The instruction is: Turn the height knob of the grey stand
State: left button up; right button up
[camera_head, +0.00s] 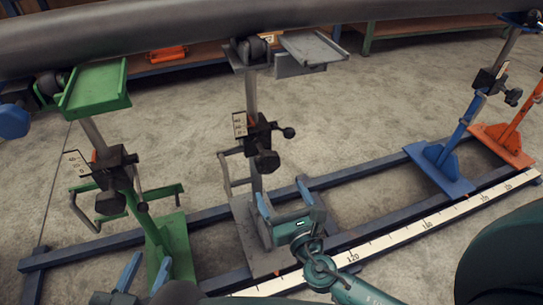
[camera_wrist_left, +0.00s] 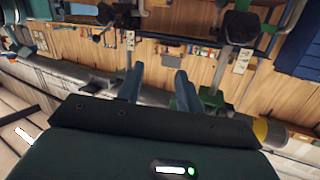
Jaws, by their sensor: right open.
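The grey stand (camera_head: 252,96) is in the middle of the head view, its column upright under the pipe. Its dark clamp block carries a black knob (camera_head: 266,162) at the front and a ball-ended lever (camera_head: 288,132) at the right. I cannot tell which is the height knob. My right gripper (camera_head: 284,200) is open and empty, below the black knob, in front of the stand's lower part. My left gripper (camera_head: 145,272) is at the lower left by the green stand's foot. Its fingers stand apart and empty in the left wrist view (camera_wrist_left: 160,82).
A large grey pipe (camera_head: 200,27) crosses the top. The green stand (camera_head: 112,165) is to the left; blue (camera_head: 450,150) and orange (camera_head: 510,140) stands are to the right. Dark floor rails (camera_head: 345,178) and a white scale (camera_head: 400,236) run across.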

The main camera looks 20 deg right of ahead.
aim_at(269, 168)
jog(key=w+b, duration=0.1)
jog(key=w, duration=1.1)
jog(key=shift+a, duration=0.15)
pick_arm(q)
jog(key=shift+d+m+t+h, duration=0.3)
jog(key=shift+t+h, duration=0.1)
jog(key=shift+t, duration=0.1)
pick_arm(e)
jog(key=shift+w, duration=0.55)
jog(key=shift+c, duration=0.4)
pick_arm(q)
jog(key=shift+b, duration=0.3)
pick_arm(e)
jog(key=c, duration=0.9)
